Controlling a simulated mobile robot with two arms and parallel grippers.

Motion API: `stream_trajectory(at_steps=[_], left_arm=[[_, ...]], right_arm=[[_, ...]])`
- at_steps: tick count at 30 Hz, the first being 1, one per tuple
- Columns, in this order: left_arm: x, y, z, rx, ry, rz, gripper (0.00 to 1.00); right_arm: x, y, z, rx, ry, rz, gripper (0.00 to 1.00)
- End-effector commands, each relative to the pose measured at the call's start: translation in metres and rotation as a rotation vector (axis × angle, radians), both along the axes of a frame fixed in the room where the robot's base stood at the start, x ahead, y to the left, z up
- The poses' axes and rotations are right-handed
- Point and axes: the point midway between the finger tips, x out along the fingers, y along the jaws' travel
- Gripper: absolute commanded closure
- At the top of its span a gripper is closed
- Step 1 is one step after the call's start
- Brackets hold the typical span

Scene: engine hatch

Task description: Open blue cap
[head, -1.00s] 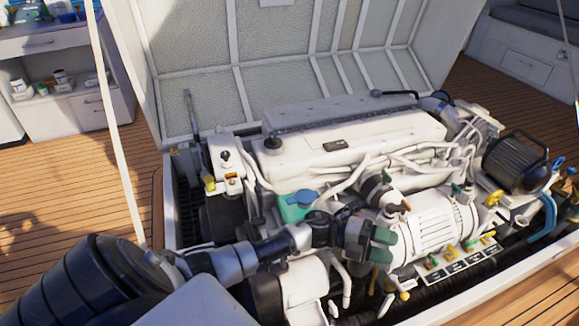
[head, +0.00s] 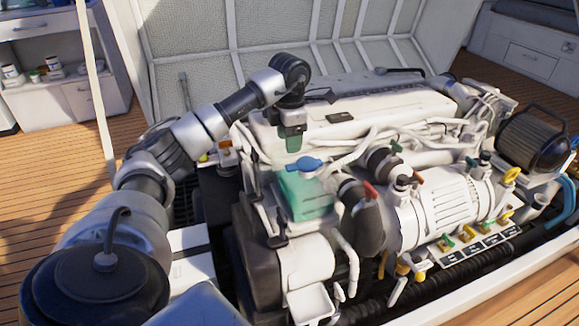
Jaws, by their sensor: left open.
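The blue cap (head: 304,164) sits on top of a teal-green tank (head: 303,194) at the near left part of the white engine. My left arm comes in from the left and bends down at its end. My left gripper (head: 292,142) points downward just above and slightly left of the cap in the picture, apart from it as far as I can see. Its green-tipped fingers are seen nearly edge-on, and nothing shows between them. The cap is in full view. My right gripper is not in view.
The engine (head: 350,125) fills the hatch, with white hoses running behind the cap. A black hose with a red clip (head: 365,205) stands right of the tank. The raised hatch lid (head: 220,60) is behind. A white cylinder (head: 440,205) lies to the right.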

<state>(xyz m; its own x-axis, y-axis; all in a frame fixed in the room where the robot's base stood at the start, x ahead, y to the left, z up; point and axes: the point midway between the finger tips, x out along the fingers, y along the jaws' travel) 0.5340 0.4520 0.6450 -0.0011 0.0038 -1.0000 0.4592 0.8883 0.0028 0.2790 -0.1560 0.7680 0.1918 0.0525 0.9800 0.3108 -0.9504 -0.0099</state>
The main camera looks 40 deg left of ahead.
Motion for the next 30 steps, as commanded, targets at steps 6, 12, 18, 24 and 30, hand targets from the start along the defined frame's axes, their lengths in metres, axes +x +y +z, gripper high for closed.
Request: stream_trajectory(at_steps=[6,12,18,24,30], left_arm=[[0.0,-0.001,-0.048,-0.003,0.001,-0.001,0.45],[0.0,-0.001,-0.07,-0.003,-0.002,-0.001,0.45],[0.0,-0.001,-0.075,-0.003,-0.002,-0.001,0.45],[0.0,-0.001,-0.075,-0.003,-0.002,-0.001,0.46],[0.0,-0.001,-0.075,-0.003,-0.002,-0.001,0.77]], right_arm=[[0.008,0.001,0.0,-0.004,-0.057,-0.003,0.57],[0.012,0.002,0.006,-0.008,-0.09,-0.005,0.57],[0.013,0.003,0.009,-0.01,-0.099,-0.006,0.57],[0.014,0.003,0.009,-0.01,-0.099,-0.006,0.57],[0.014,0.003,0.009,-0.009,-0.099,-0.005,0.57]])
